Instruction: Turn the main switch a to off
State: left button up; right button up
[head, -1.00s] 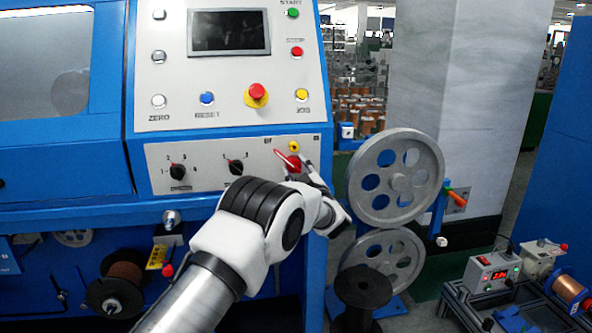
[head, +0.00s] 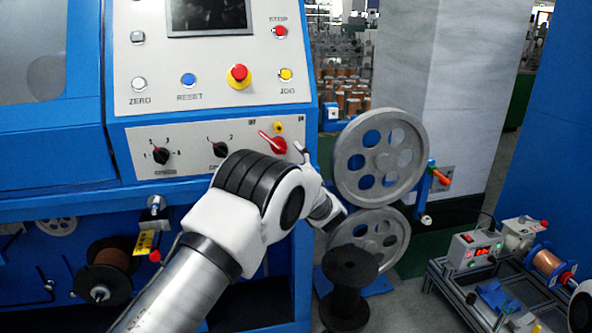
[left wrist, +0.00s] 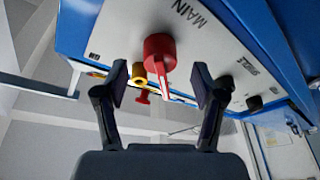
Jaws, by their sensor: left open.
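The main switch is a red rotary knob with a long red handle (head: 279,146) on the machine's lower grey panel. In the head view its handle tilts up and left, towards the small label on the left that seems to read OFF. In the left wrist view the red knob (left wrist: 159,47) lies ahead between the fingers, under the word MAIN, with its handle towards me. My left gripper (left wrist: 162,88) is open and empty. In the head view my left gripper (head: 302,154) is just right of the switch, partly hidden by its own wrist.
A yellow part (head: 278,127) sits beside the switch. Two black selector knobs (head: 161,155) are to the left. A red emergency button (head: 238,76) is above. Grey pulleys (head: 380,160) stand close to the right, with a black spool (head: 349,280) below.

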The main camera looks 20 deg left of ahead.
pick_arm(q)
jog(key=v, duration=0.8)
